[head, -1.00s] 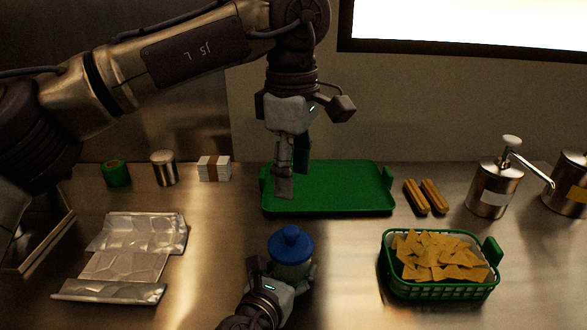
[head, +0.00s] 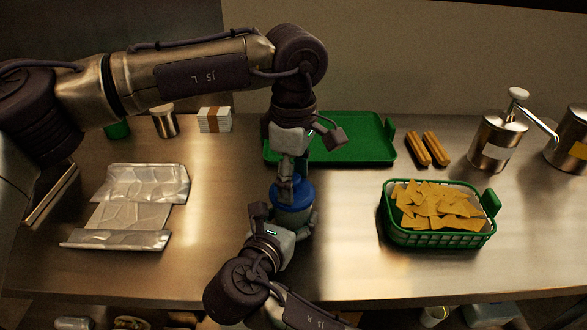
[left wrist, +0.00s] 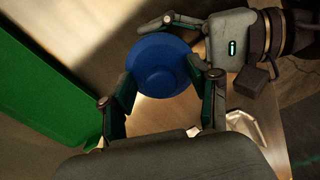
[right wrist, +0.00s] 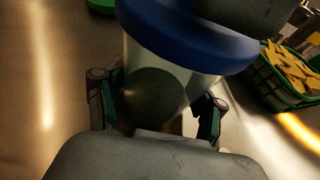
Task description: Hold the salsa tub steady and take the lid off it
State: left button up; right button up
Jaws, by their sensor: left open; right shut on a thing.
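The salsa tub (right wrist: 160,85) is a clear-sided tub with a blue lid (head: 291,197) on top. It stands upright on the steel counter. My right gripper (right wrist: 155,115) is shut on the tub's side, below the lid, with a finger on each side. My left gripper (head: 288,183) points down from above at the lid. In the left wrist view its open fingers (left wrist: 165,95) lie on either side of the blue lid (left wrist: 160,65). I cannot tell whether they touch it. The left gripper hides part of the lid in the head view.
A green tray (head: 350,140) lies behind the tub. A green basket of chips (head: 440,240) is to the right, crumpled foil (head: 135,200) to the left. Two churro-like sticks (head: 427,149) and a pump dispenser (head: 497,140) stand further back. Counter between tub and basket is clear.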

pick_arm(q)
jog(key=shift+c, duration=0.4)
grip_shut()
grip_release()
jog(key=shift+o, duration=0.3)
dwell(0.4)
jog(key=o, duration=0.5)
jog(key=shift+r, duration=0.1)
